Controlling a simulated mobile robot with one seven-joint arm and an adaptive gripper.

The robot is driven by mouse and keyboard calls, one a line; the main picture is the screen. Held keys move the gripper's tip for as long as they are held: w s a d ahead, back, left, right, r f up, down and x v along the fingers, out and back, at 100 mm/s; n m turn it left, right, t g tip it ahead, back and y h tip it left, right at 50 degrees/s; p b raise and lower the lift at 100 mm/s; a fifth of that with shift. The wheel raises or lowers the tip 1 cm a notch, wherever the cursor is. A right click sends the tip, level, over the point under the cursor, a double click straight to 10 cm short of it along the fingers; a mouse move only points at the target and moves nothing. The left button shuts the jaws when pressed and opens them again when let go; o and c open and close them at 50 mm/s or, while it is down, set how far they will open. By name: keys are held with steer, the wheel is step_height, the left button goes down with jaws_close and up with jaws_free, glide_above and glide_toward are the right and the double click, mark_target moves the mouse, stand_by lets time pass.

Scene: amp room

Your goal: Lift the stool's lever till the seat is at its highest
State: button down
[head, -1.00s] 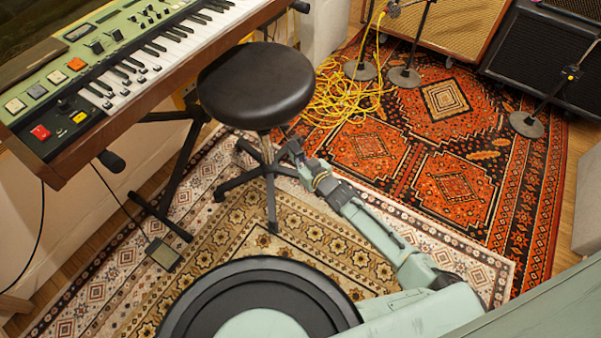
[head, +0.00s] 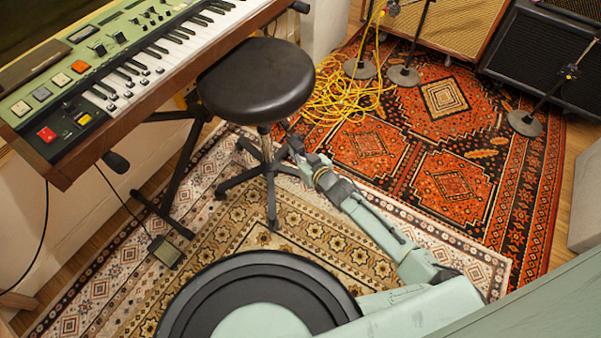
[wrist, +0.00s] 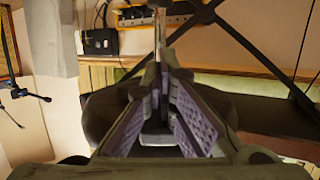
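The stool has a round black seat (head: 255,80) on a dark column (head: 266,145) with a dark, spread-legged base. It stands on the patterned rug beside the keyboard. My gripper (head: 290,138) is under the right rim of the seat, close to the column. The seat's dark disc (wrist: 108,115) shows behind the fingers. The lever's inner end is hard to make out.
The keyboard (head: 150,60) on its stand is left of the seat, close to its rim. Yellow cable (head: 335,95) lies coiled behind the stool. Microphone stand bases (head: 404,76) and amps (head: 535,55) are at the back right. The red rug (head: 450,185) is largely clear.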

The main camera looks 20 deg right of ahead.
steer(key=shift+f+b, duration=1.65)
steer(key=shift+f, duration=0.65)
steer(key=s+d+p, duration=0.2)
steer(key=s+p, duration=0.1)
steer(key=s, duration=0.6)
steer(key=shift+s+d, duration=0.15)
steer(key=shift+s, duration=0.25)
